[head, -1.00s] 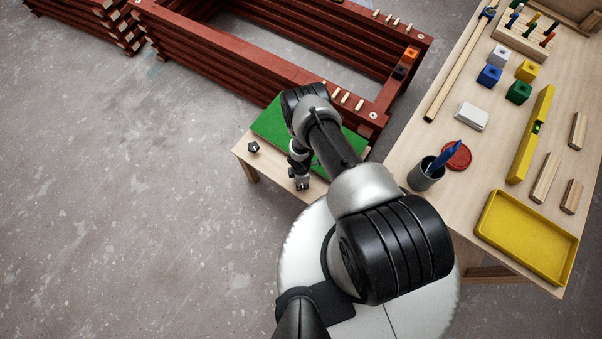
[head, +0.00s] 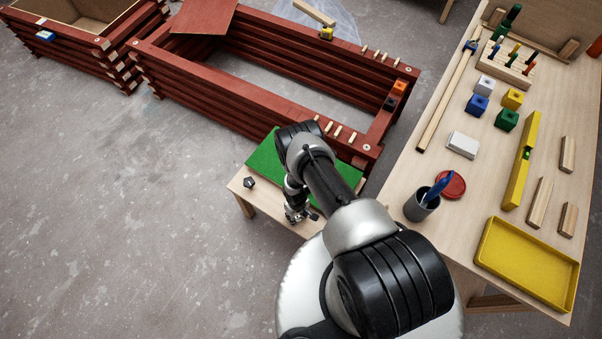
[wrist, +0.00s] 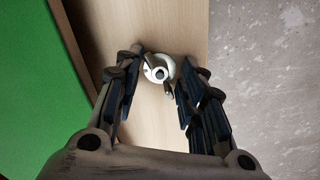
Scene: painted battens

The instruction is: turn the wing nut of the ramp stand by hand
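The wing nut (wrist: 158,72) shows in the wrist view as a pale round washer with a dark-centred stud and two small metal wings. It sits on the light wooden top of the ramp stand (head: 239,186), beside the green board (head: 263,160). My gripper (head: 298,218) points down over the stand's front part in the head view. In the wrist view my gripper (wrist: 166,72) has its fingers apart, one on each side of the wing nut. Gaps show between fingers and wings, though I cannot tell their depth. The head view hides the wing nut behind my gripper.
A black knob (head: 249,183) stands on the stand's left corner. Red batten frames (head: 240,85) lie behind the stand. The workbench (head: 420,245) at the right holds a pen cup (head: 421,206), blocks and a yellow tray (head: 489,251). The grey floor at left is clear.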

